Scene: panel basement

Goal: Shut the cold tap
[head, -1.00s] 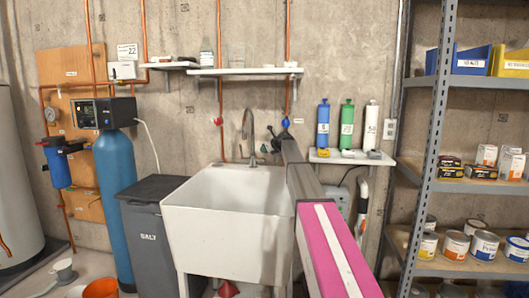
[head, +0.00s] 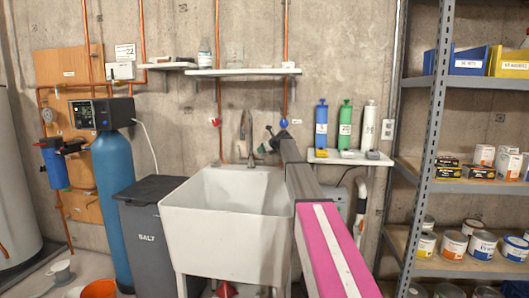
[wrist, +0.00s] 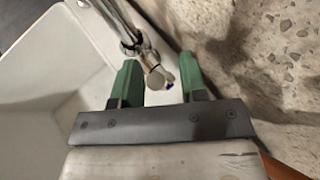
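The sink tap (head: 246,132) is a chrome gooseneck at the back of the white utility sink (head: 225,215). In the wrist view its cold handle (wrist: 158,78) is a short chrome knob with a small blue mark at its end. My gripper (wrist: 158,70) is open, with one green finger on each side of the knob; I cannot tell whether either touches it. In the head view my gripper (head: 264,140) is at the right of the tap, and the knob is too small or hidden to make out there.
A red valve (head: 215,122) and a blue valve (head: 284,123) sit on the copper pipes behind. A shelf (head: 243,72) hangs above. The rough concrete wall (wrist: 260,65) is close on the right in the wrist view. Bottles stand on a small shelf (head: 350,157) to the right.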

